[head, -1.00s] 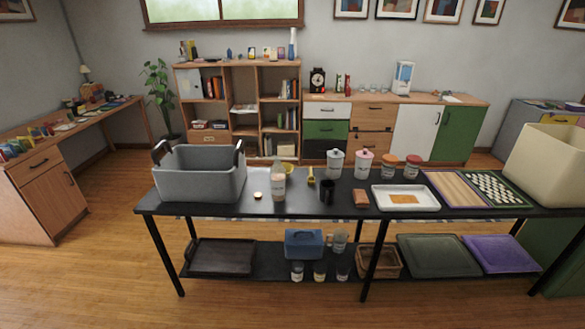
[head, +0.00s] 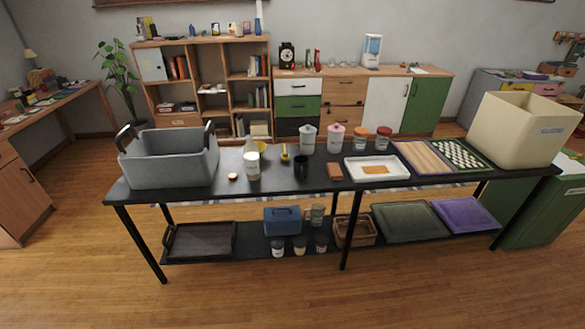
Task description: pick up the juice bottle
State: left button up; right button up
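A pale bottle with a white label (head: 252,166), which may be the juice bottle, stands upright on the black table (head: 282,177), left of its middle. Its label is too small to read. It is to the right of the grey bin (head: 170,164), apart from it. Neither of my grippers is in view.
A small round item (head: 232,177) lies left of the bottle, and a black mug (head: 301,167) stands to its right. Lidded jars (head: 335,139), a white tray (head: 377,177) and a cream crate (head: 521,128) are farther right. Open wooden floor (head: 400,290) lies in front.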

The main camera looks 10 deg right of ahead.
aim_at(250, 152)
jog(key=j+z, duration=0.15)
jog(key=z, duration=0.35)
jog(key=i+j+z, duration=0.1)
jog(key=z, duration=0.4)
jog(key=j+z, duration=0.2)
jog(key=z, duration=0.3)
jog(key=j+z, duration=0.15)
jog(key=j, duration=0.25)
jog(key=k+j+z, duration=0.15)
jog(key=j, duration=0.25)
jog(key=k+j+z, duration=0.15)
jog(key=j, duration=0.2)
jog(key=j+z, duration=0.15)
jog(key=j, duration=0.25)
jog(key=k+j+z, duration=0.15)
jog(key=j, duration=0.2)
jog(key=k+j+z, duration=0.15)
jog(key=k+j, duration=0.05)
jog(key=j, duration=0.15)
